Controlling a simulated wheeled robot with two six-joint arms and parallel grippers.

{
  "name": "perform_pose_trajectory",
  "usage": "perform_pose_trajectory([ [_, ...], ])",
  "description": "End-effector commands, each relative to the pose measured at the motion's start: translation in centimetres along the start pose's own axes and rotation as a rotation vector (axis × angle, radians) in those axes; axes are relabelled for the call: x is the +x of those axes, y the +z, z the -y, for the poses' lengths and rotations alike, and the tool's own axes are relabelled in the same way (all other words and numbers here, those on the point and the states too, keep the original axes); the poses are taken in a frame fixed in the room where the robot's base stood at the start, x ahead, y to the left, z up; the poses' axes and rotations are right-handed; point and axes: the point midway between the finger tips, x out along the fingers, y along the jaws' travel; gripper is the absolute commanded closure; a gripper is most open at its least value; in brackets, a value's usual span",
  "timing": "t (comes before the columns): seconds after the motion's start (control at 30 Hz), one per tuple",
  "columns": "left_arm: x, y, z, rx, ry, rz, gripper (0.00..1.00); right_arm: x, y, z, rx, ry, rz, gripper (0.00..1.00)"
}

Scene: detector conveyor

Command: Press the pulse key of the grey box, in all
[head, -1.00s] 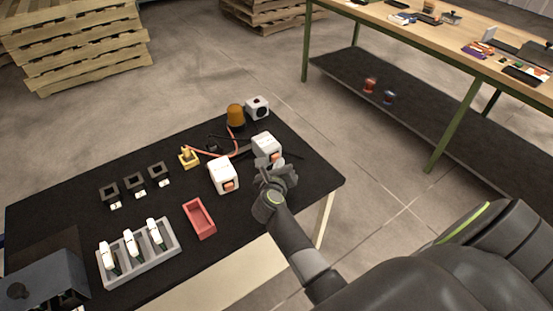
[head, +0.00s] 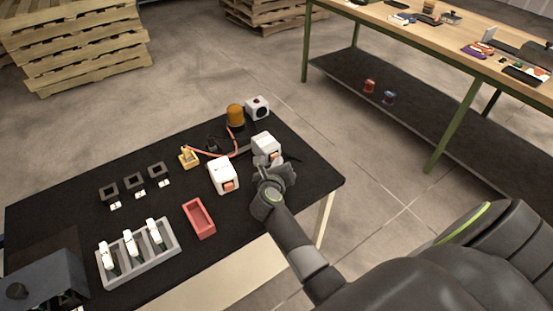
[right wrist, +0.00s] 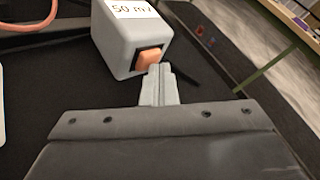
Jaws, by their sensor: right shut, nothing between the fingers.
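A pale grey-white box (head: 265,143) with an orange key (head: 275,155) stands near the right end of the black table. In the right wrist view this box (right wrist: 128,32) has a label reading about "50 mV", and its orange key (right wrist: 149,58) sits in a dark frame. My right gripper (right wrist: 159,75) is shut and empty, its tips at the key's lower right edge; I cannot tell whether they touch. It also shows in the head view (head: 266,166). A second, whiter box (head: 221,171) with an orange key stands to the left. My left gripper is not in view.
A red tray (head: 199,231), a grey rack (head: 170,250) with white-topped pieces and several dark square blocks (head: 133,180) lie to the left. An amber lamp (head: 235,115), a white speaker-like box (head: 258,107) and a red cable (head: 233,142) are behind. A dark blue-grey case (head: 45,277) fills the lower left.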

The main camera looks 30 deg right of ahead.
Motion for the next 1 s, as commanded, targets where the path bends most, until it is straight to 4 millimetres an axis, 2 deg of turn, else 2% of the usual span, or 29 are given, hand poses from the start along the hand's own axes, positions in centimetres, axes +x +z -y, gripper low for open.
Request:
perform_pose_trajectory([
  [0.4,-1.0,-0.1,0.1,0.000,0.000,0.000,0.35,-1.3,-0.8,1.0,-0.001,0.000,0.002,1.00],
  [0.77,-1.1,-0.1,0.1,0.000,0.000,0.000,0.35,-1.5,-1.0,1.1,0.000,0.000,0.001,1.00],
  [1.0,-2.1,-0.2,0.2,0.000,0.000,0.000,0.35,-3.0,-2.0,2.2,0.000,0.000,-0.001,1.00],
])
